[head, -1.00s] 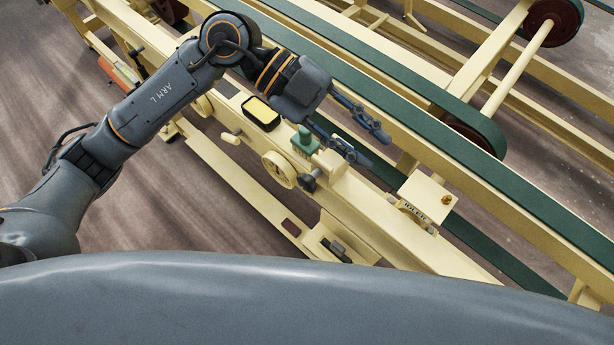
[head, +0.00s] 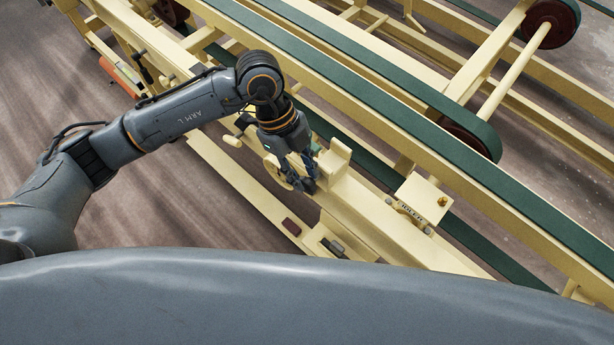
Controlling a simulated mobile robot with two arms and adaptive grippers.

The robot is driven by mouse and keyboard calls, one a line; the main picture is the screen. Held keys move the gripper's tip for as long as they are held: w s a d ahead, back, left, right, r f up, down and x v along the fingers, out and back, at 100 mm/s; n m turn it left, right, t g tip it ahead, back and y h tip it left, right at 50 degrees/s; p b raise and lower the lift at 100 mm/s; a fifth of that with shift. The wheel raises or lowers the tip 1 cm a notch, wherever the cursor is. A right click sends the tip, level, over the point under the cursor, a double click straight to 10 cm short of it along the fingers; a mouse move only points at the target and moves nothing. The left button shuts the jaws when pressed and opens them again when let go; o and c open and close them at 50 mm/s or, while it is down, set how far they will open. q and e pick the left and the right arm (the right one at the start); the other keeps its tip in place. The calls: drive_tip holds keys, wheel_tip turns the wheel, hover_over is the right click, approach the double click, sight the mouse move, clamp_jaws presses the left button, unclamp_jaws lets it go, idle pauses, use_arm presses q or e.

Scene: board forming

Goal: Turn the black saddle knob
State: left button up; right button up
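My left gripper (head: 302,180) points down over the cream beam, at the place where the black saddle knob sat a second ago. The knob is hidden or merges with the dark fingertips, so I cannot tell whether they touch it. The finger gap is too small and dark to read. The cream handwheel (head: 272,167) beside the knob's place is partly covered by the gripper. My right gripper is not in view.
A cream upright block (head: 335,155) stands on the beam just right of the gripper. A cream plate (head: 423,194) is farther right. Green belts (head: 400,85) run behind. A lower rail (head: 235,181) lies in front.

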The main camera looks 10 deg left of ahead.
sight(305, 179)
use_arm(q)
drive_tip(key=shift+x, duration=1.65)
clamp_jaws()
